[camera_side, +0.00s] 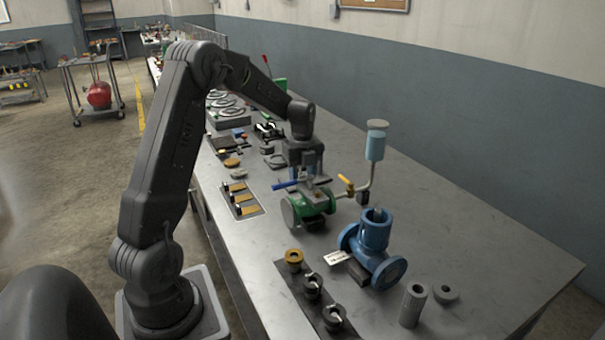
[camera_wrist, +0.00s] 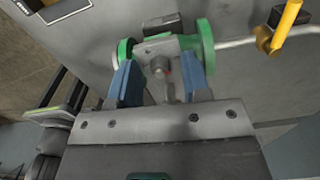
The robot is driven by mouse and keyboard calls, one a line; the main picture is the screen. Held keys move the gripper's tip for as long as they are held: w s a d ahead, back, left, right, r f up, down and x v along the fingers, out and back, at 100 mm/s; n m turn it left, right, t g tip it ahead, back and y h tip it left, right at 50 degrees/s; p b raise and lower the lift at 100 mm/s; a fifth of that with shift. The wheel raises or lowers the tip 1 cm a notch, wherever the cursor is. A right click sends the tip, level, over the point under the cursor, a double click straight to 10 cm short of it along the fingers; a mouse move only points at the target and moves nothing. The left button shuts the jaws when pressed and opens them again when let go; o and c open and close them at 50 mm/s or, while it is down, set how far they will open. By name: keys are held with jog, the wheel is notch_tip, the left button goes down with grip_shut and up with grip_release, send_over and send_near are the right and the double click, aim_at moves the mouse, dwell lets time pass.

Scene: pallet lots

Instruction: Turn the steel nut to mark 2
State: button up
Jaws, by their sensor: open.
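A green flanged valve body (camera_side: 309,206) stands on the bench below my gripper (camera_side: 307,182). In the wrist view the valve (camera_wrist: 206,46) has a grey steel top with a small round steel piece, which looks like the nut (camera_wrist: 159,65). In the side view the nut is hidden or too small to make out. I cannot read any mark numbers.
A bent pipe with a yellow lever (camera_side: 347,184) and a blue cup (camera_side: 376,146) rises just right of the valve. A blue flanged fitting (camera_side: 375,233) stands nearer the camera. A dark strip (camera_side: 290,274) holds ring parts. The bench's right side is clear.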

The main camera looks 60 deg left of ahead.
grip_shut()
dwell(0.4)
jog(key=n, duration=0.3)
jog(key=shift+n, duration=2.2)
grip_release()
jog(key=shift+r, duration=0.1)
